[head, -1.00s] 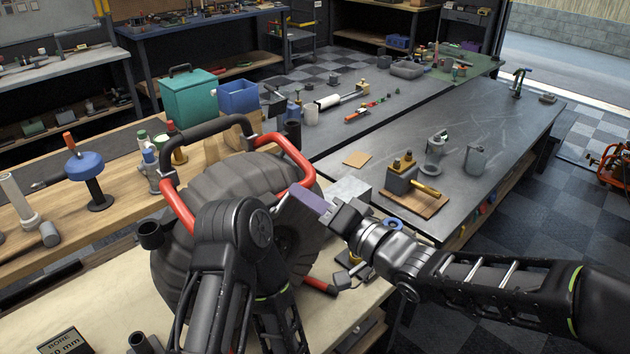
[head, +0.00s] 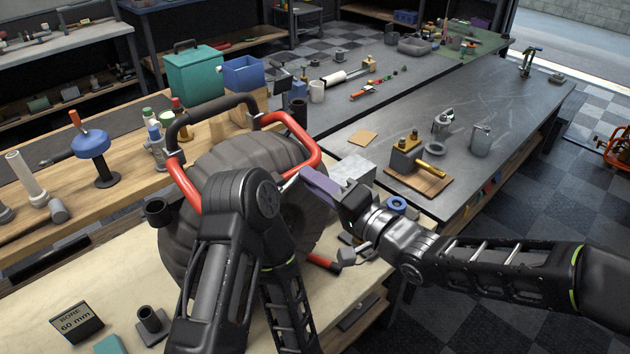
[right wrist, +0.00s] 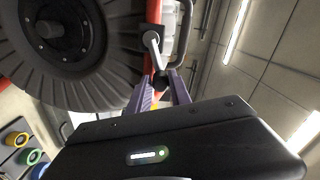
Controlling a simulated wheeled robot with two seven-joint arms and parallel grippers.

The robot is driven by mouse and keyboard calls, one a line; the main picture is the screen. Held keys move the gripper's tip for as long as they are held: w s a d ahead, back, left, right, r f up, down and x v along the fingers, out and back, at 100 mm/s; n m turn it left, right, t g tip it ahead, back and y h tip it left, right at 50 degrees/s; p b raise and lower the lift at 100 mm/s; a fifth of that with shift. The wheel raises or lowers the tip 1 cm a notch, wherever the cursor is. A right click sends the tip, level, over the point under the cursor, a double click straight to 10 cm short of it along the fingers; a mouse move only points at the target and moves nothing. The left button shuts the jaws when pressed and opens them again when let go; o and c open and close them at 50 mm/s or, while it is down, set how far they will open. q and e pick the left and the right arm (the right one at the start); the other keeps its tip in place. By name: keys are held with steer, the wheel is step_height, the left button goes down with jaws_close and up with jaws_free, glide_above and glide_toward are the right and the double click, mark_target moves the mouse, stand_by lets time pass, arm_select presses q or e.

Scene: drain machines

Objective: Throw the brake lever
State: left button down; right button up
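The drain machine has a large grey ribbed drum (head: 245,155) in a red tube frame (head: 292,133) with a black handle. A short silver lever with a black knob, which looks like the brake lever (right wrist: 153,47), stands beside the drum and red tube in the right wrist view. In the head view only a pale sliver of it shows by the fingertips. My right gripper (right wrist: 161,83) has its two purple fingers apart, one on each side of the knob in that view. Whether they touch it cannot be told. My left arm crosses in front of the drum; its gripper is not visible.
The machine stands on a pale wooden bench (head: 95,290) with a label block (head: 77,322) and a black tube holder (head: 151,322). A grey metal table (head: 480,110) behind holds a wooden board with a brass-topped block (head: 403,155).

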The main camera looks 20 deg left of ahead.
steer(key=o, duration=0.4)
steer(key=b+v, duration=0.1)
steer(key=v, duration=0.6)
steer(key=shift+s+d, duration=0.1)
steer(key=shift+d, duration=0.25)
